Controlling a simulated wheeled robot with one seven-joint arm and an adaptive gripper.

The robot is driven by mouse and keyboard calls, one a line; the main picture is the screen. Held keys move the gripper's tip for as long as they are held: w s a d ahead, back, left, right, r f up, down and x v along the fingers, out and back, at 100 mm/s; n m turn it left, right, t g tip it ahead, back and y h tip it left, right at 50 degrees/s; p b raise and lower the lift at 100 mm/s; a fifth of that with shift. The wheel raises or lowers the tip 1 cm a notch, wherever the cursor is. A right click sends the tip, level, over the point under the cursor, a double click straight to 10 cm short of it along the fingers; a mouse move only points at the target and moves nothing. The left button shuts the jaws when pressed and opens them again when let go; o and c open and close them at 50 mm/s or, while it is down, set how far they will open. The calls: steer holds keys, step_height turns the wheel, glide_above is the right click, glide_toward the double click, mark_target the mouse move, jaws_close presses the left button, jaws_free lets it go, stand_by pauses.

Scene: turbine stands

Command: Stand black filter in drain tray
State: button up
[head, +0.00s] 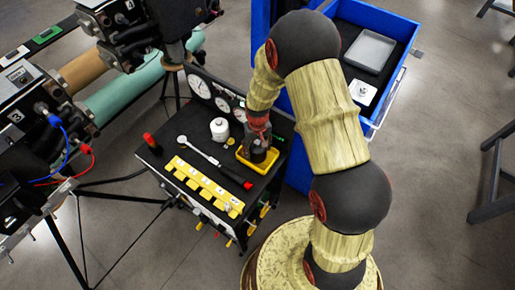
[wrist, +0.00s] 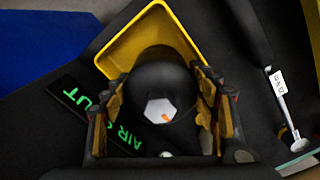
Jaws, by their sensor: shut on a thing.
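The black filter (wrist: 160,75) is a dark round canister with a white hexagonal spot and an orange mark on top. My gripper (wrist: 163,108) is shut on it, with a finger on each side. The drain tray is a shallow yellow tray; its rim shows behind the filter in the wrist view (wrist: 122,40). In the head view the filter (head: 258,155) appears inside the outline of the drain tray (head: 243,160), below my gripper (head: 258,146). The filter looks roughly upright. Whether its base touches the tray floor is hidden.
The black cart top (head: 172,150) also holds a white canister (head: 219,129), a ratchet wrench (head: 210,158), a yellow rack (head: 203,186) and a red-topped item (head: 150,141). Gauges (head: 199,87) stand behind. A blue cart (head: 394,20) with a grey tray (head: 370,51) is at upper right.

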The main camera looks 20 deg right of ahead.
mark_target(258, 143)
steer(key=shift+f, duration=0.35)
steer(key=o, duration=1.8)
steer(key=shift+o, duration=0.7)
steer(key=shift+r, duration=0.1)
steer(key=shift+r+p, duration=2.05)
steer(key=shift+r, duration=1.45)
steer(key=shift+f, duration=0.1)
